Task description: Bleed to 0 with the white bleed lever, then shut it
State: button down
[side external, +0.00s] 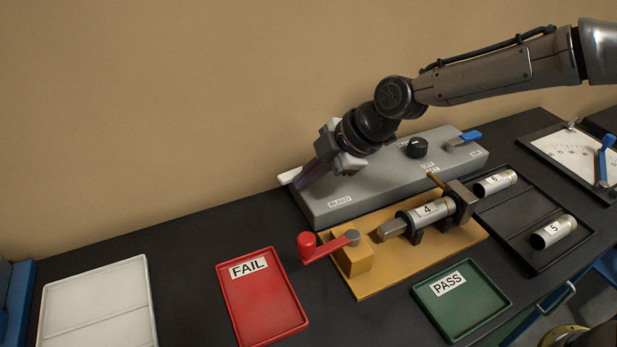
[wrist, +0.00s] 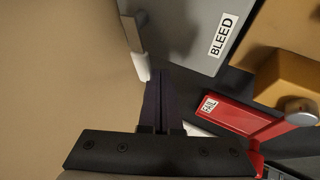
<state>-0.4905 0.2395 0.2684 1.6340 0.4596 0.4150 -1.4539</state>
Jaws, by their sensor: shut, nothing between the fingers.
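The grey panel (side external: 390,178) carries a BLEED label (side external: 340,201), which also shows in the wrist view (wrist: 223,35). The white bleed lever (side external: 289,176) sticks out past the panel's left end, partly hidden behind my gripper. In the wrist view the lever (wrist: 139,62) points down the picture along the panel's edge. My gripper (side external: 302,183) is shut and empty, its dark purple fingers at the lever. In the wrist view the fingertips (wrist: 159,74) are just right of the lever's white end, very close; I cannot tell if they touch.
A yellow fixture (side external: 390,265) with a red-knobbed crank (side external: 307,247) holds a cylinder marked 4 (side external: 432,211) in front of the panel. A red FAIL tray (side external: 262,300) and green PASS tray (side external: 462,300) lie nearer. The panel also has a black knob (side external: 416,147) and blue lever (side external: 470,136).

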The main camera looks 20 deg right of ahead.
jog(key=shift+w+a, duration=0.25)
jog(key=shift+w, duration=0.5)
